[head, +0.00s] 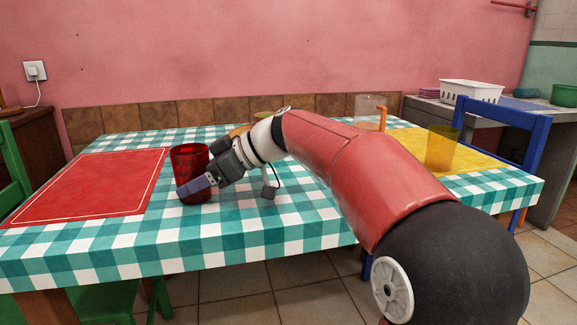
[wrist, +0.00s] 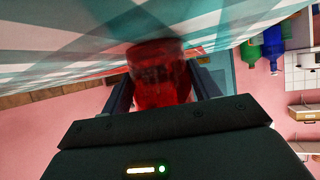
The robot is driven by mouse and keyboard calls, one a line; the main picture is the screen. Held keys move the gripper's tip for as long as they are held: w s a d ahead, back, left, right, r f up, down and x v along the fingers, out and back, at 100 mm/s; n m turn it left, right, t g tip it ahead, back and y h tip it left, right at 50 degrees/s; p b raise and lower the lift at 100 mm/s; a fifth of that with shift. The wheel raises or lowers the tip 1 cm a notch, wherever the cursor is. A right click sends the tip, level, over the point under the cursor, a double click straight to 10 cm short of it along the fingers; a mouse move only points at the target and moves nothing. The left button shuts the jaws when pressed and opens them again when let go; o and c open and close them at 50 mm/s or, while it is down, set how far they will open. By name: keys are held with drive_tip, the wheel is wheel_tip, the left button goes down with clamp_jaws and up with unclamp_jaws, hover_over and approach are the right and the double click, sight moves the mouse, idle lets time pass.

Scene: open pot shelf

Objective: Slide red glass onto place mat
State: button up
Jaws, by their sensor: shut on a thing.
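The red glass (head: 187,160) stands upright on the checked tablecloth in the head view, just right of the red place mat (head: 90,187). A small gap of cloth seems to lie between the glass and the mat's right edge. My gripper (head: 195,186) is low at the glass, coming from the right, with a finger across its near side. In the wrist view the red glass (wrist: 160,78) sits between the two fingers of my gripper (wrist: 163,85), which is shut on it. The glass's far side is hidden.
The teal and white checked table (head: 250,230) carries a yellow mat (head: 470,163) with a yellow glass (head: 441,150) at right. An orange item behind my gripper is partly hidden by my arm. Green (head: 20,160) and blue (head: 505,115) chairs stand at the table's sides.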

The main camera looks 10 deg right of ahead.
drive_tip(key=shift+w+a+b, duration=0.1)
drive_tip(key=shift+a+b, duration=0.25)
drive_tip(key=shift+a, duration=4.15)
drive_tip(key=shift+w+a+p, duration=0.15)
drive_tip(key=shift+a+p, duration=0.5)
drive_tip(key=shift+a, duration=3.65)
drive_tip(key=o, duration=0.9)
drive_tip(key=shift+c, duration=0.2)
